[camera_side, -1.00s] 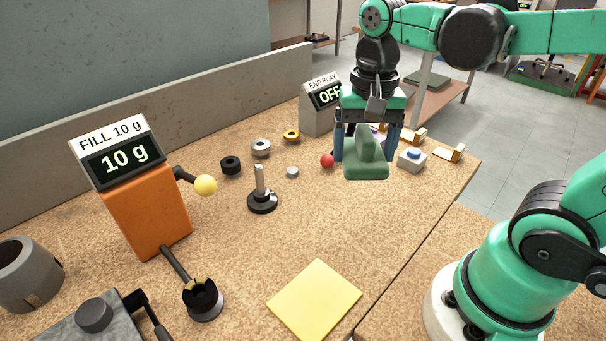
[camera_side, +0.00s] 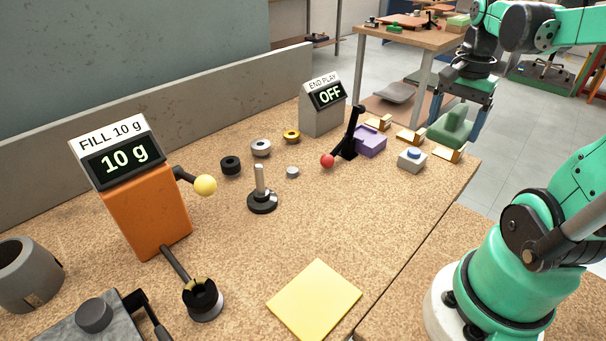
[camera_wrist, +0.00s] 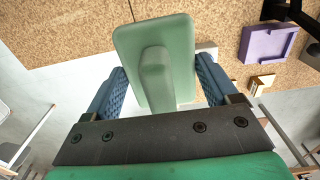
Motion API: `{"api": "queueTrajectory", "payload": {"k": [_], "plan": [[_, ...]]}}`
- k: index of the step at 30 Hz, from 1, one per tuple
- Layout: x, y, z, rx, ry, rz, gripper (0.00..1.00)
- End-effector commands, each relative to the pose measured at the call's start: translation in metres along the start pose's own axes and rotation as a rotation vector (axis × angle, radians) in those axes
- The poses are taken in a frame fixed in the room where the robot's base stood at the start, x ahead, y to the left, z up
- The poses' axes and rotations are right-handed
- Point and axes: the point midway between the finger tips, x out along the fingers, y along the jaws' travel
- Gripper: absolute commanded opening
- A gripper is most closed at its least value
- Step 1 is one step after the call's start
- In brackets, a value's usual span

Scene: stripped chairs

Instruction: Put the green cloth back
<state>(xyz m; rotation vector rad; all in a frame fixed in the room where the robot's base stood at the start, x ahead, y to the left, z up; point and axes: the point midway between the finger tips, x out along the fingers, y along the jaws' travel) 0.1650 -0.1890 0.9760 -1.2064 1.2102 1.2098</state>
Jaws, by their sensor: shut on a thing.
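The green cloth (camera_side: 452,130) looks like a flat green pad with a raised ridge along its middle. My gripper (camera_side: 457,115) is shut on this ridge, with the pad hanging below the fingers. It is at the far right end of the cork-topped table, by the brass brackets. In the wrist view the cloth (camera_wrist: 182,35) sits between the two blue fingers of my gripper (camera_wrist: 158,88). The pad appears raised above the table, partly past its edge; the exact height cannot be told.
A black lever with a red knob (camera_side: 327,160) is left of the tray. A yellow sheet (camera_side: 314,299) lies at the front.

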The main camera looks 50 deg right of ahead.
Motion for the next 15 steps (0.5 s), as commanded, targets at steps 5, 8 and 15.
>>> {"api": "queueTrajectory", "payload": {"k": [5,8,15], "plan": [[0.036,-0.001,-0.001,-0.001,0.000,0.000,0.38],[0.055,-0.001,0.000,-0.001,0.000,0.000,0.38],[0.091,-0.001,-0.001,-0.002,0.000,0.000,0.38]]}}
